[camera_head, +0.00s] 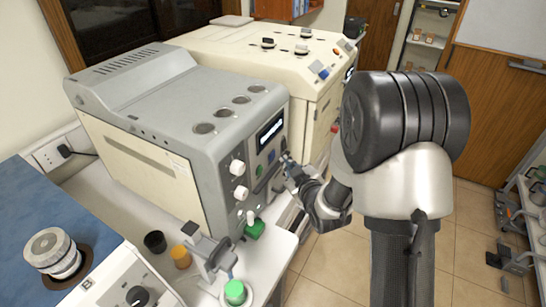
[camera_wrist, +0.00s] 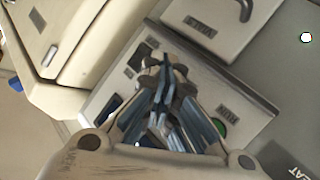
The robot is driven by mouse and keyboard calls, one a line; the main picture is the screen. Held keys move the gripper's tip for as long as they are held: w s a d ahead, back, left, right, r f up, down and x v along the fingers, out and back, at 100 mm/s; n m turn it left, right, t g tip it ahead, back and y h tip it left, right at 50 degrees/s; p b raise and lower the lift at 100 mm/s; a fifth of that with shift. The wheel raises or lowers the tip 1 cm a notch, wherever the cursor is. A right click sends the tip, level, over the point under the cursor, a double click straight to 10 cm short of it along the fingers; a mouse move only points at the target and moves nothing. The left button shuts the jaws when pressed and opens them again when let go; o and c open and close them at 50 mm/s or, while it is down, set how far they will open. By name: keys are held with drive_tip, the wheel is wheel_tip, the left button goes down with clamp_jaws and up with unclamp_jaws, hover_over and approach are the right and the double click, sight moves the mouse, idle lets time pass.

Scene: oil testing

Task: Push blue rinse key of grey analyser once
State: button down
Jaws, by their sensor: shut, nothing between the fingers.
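The grey analyser (camera_head: 150,95) stands on the bench in the head view, with a lit display (camera_head: 270,128) on its front panel. A green button (camera_head: 259,171) sits below the display; it also shows beside my fingers in the wrist view (camera_wrist: 219,127), near a RUN label. A small blue key (camera_head: 271,156) seems to show just right of and above the green button. My gripper (camera_head: 286,159) is shut and empty, its tips close in front of the panel. In the wrist view my closed fingers (camera_wrist: 165,68) cover part of the panel. I cannot tell whether the tips touch the key.
A cream analyser (camera_head: 235,45) stands behind the grey one. White knobs (camera_head: 237,167) project from the grey front, left of my gripper. A small stand, an orange-lidded jar (camera_head: 180,257), a black cup (camera_head: 155,242) and a green-capped container (camera_head: 235,292) are on the near bench.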

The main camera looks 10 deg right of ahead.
drive_tip(key=shift+s+d+b, duration=0.25)
drive_tip(key=shift+s+d, duration=0.35)
drive_tip(key=shift+d, duration=0.25)
drive_tip(key=shift+s+d+b, duration=0.2)
drive_tip(key=shift+s+d, duration=0.4)
drive_tip(key=shift+d, duration=0.2)
drive_tip(key=shift+r, duration=0.1)
drive_tip(key=s+d+r+m+g+h, duration=0.2)
drive_tip(key=s+r+m+g+h, duration=0.2)
drive_tip(key=s+r, duration=0.55)
drive_tip(key=s+a+r+m+g, duration=0.1)
drive_tip(key=s+g, duration=0.2)
drive_tip(key=s, duration=0.9)
drive_tip(key=s+a+r+m+g+y, duration=0.1)
drive_tip(key=s+a+m+g, duration=0.1)
drive_tip(key=s, duration=1.1)
drive_tip(key=shift+a+m+g, duration=0.15)
drive_tip(key=shift+m+g, duration=0.15)
drive_tip(key=shift+g, duration=0.1)
